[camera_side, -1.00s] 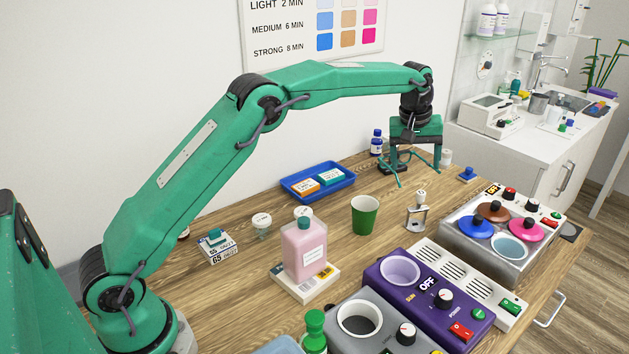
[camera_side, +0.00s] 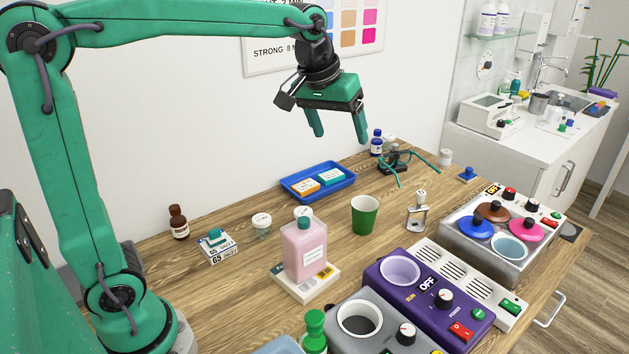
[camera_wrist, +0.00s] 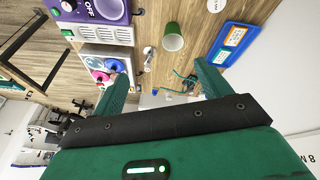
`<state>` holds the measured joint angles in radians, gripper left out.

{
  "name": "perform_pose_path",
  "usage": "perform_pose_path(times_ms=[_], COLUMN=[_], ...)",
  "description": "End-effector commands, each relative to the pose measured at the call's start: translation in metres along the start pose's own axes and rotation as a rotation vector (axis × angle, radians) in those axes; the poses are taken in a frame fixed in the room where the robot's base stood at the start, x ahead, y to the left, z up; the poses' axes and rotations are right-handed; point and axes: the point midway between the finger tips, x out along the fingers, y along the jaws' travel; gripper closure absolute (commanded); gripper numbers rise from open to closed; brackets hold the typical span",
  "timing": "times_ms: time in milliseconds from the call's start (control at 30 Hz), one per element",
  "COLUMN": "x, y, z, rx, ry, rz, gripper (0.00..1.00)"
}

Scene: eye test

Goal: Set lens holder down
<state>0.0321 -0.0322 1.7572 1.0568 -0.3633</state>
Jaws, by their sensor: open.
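My gripper (camera_side: 341,136) is open and empty, raised in the air above the back of the table, in front of the wall. Its two fingers (camera_wrist: 162,82) are spread apart in the wrist view. A small silvery metal stand with a white top (camera_side: 417,216), which looks like the lens holder, stands upright on the table, right of the green cup. It also shows in the wrist view (camera_wrist: 148,56). Glasses with teal temples (camera_side: 420,160) rest on a small black stand (camera_side: 393,167) at the back, below and right of my gripper, clear of its fingers.
A green cup (camera_side: 365,215), a pink bottle (camera_side: 305,248) on a white box and a blue tray (camera_side: 318,181) with small boxes stand mid-table. A purple heater (camera_side: 428,295) and a unit with coloured lids (camera_side: 503,236) fill the front right. The air around my gripper is free.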

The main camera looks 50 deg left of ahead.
Motion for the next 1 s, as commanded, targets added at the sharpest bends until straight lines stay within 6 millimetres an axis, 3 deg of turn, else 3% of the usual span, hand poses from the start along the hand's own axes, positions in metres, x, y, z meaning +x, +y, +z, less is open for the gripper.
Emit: perform_pose_path(times_ms=[333, 700, 1000], x=[-0.025, -0.018, -0.007], y=[-0.036, -0.071, -0.084], z=[0.081, 0.167, 0.199], rx=[0.135, 0.276, 0.332], ry=[0.056, 0.113, 0.133], rz=[0.011, 0.013, 0.011], gripper=[0.23, 0.23, 0.23])
